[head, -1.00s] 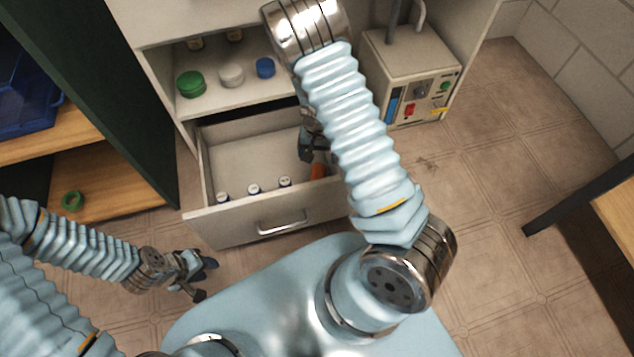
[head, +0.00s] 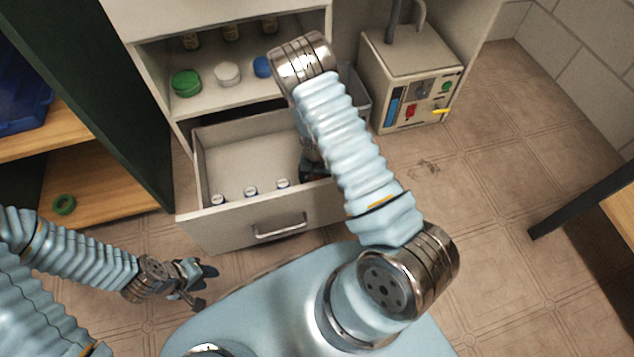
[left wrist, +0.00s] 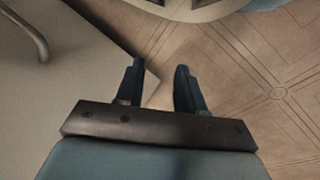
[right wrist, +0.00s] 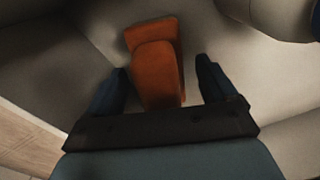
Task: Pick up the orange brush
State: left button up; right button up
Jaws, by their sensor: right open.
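The orange brush (right wrist: 157,62) lies in the open drawer (head: 240,168). In the right wrist view it reaches in between the two fingers of my right gripper (right wrist: 158,85), which is open around its near end. A gap shows on the side of the right finger. In the head view my right arm hides the brush and most of that gripper. My left gripper (head: 203,284) hangs in front of the drawer over the floor. In the left wrist view its fingers (left wrist: 158,85) are apart with nothing between them.
Several small white-capped vials (head: 250,191) stand along the drawer's front. On the shelf above are a green lid (head: 186,83), a white lid (head: 227,73) and a blue lid (head: 264,66). A box-shaped device (head: 412,85) stands to the right.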

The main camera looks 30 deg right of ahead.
jog(key=c, duration=1.3)
jog(key=shift+c, duration=0.2)
jog(key=shift+r, duration=0.1)
notch_tip(320, 180, up, 18)
jog(key=p, duration=0.4)
